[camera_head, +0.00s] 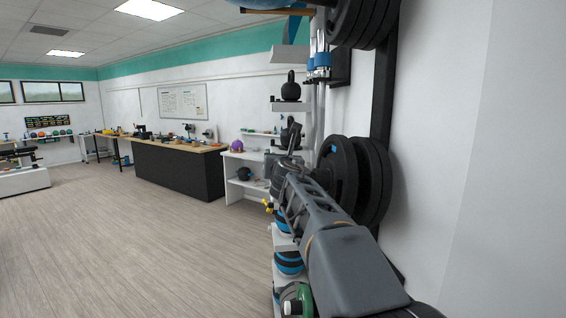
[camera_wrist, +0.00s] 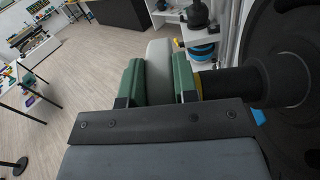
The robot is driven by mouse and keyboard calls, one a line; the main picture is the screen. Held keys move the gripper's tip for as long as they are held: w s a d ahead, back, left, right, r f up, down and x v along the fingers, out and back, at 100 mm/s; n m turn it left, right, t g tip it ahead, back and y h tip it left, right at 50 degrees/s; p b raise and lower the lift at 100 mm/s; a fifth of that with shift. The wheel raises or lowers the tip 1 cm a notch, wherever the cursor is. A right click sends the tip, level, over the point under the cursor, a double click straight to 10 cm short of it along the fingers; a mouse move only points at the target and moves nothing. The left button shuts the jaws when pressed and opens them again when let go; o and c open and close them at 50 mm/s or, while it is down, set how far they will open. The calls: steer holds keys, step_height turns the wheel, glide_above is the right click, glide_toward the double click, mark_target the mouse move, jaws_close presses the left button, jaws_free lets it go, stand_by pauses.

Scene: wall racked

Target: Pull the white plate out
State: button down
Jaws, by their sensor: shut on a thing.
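The white plate (camera_wrist: 159,62) shows edge-on in the wrist view, between the two green fingers of my gripper (camera_wrist: 158,82). The fingers are shut on it, one on each side. A black peg (camera_wrist: 228,83) reaches from the right toward the right finger, with a bit of yellow (camera_wrist: 198,86) beside that finger. I cannot tell whether the plate is still around the peg. In the head view my gripper (camera_head: 289,165) is in front of the wall rack, left of the black plates, and the white plate is not clear there.
Large black plates (camera_head: 372,180) hang on the wall to the right, with more (camera_head: 362,20) above. A kettlebell (camera_head: 290,90) stands on a small shelf behind my gripper. Blue-and-black balls (camera_head: 288,262) sit low beside my arm. The wooden floor (camera_head: 150,235) to the left is open.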

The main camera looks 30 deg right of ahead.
steer(key=shift+w+a+r, duration=0.15)
steer(key=shift+a, duration=0.3)
steer(key=shift+r+p, duration=3.45)
